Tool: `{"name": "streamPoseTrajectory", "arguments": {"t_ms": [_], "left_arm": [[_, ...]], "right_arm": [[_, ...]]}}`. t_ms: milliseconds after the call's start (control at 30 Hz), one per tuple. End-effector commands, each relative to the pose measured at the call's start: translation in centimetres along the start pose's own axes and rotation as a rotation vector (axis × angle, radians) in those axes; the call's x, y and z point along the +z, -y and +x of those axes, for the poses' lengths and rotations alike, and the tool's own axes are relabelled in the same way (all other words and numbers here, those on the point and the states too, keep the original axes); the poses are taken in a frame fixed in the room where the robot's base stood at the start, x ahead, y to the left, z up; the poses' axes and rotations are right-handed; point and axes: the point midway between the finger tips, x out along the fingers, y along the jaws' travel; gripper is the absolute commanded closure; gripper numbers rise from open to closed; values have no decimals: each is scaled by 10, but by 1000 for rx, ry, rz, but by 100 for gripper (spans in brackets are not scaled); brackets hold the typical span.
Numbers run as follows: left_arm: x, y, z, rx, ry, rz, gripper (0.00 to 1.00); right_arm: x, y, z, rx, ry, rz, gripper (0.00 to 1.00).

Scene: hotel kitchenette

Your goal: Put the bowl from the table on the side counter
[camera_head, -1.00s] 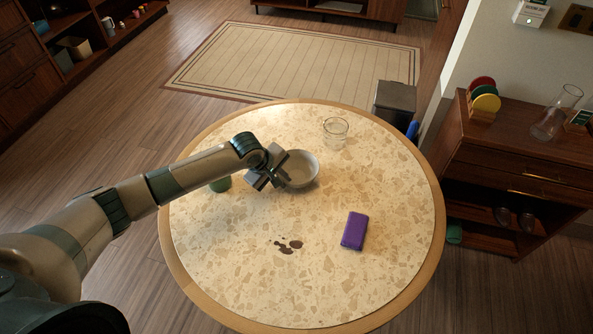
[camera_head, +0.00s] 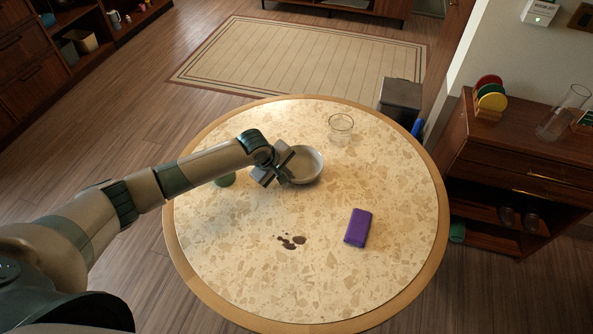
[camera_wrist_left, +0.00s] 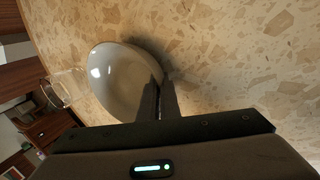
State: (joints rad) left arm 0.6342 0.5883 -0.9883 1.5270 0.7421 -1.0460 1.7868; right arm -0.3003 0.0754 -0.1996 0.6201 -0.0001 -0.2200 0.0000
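The bowl (camera_head: 307,164), round and off-white, stands on the round speckled table (camera_head: 330,280) left of the glass. My left gripper (camera_head: 285,168) is at the bowl's left side. In the left wrist view its two fingers (camera_wrist_left: 165,100) are close together with the rim of the bowl (camera_wrist_left: 120,80) between them. The bowl appears level and at table height. The side counter (camera_head: 530,153) is the dark wooden cabinet at the right edge. My right gripper is not in view.
A clear glass (camera_head: 340,128) stands behind the bowl, a green object (camera_head: 226,180) is partly hidden by my left arm. A purple box (camera_head: 358,227) and dark spill (camera_head: 291,241) lie nearer. The counter holds colored discs (camera_head: 491,96) and a glass vessel (camera_head: 563,113), with clear top between.

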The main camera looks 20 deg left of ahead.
Motion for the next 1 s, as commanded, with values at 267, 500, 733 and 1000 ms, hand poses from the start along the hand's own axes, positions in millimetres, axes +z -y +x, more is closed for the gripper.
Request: {"name": "streamPoseTrajectory", "arguments": {"t_ms": [267, 500, 733, 1000], "left_arm": [[0, -5, -8, 2, 0, 0, 100], [1, -20, -37, 5, 0, 1, 100], [48, -26, -61, 5, 5, 4, 100], [94, -35, -89, 4, 3, 2, 100]], "right_arm": [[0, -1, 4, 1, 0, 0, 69], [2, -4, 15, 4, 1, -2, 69], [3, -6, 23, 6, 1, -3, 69], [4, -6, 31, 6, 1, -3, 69]]}}
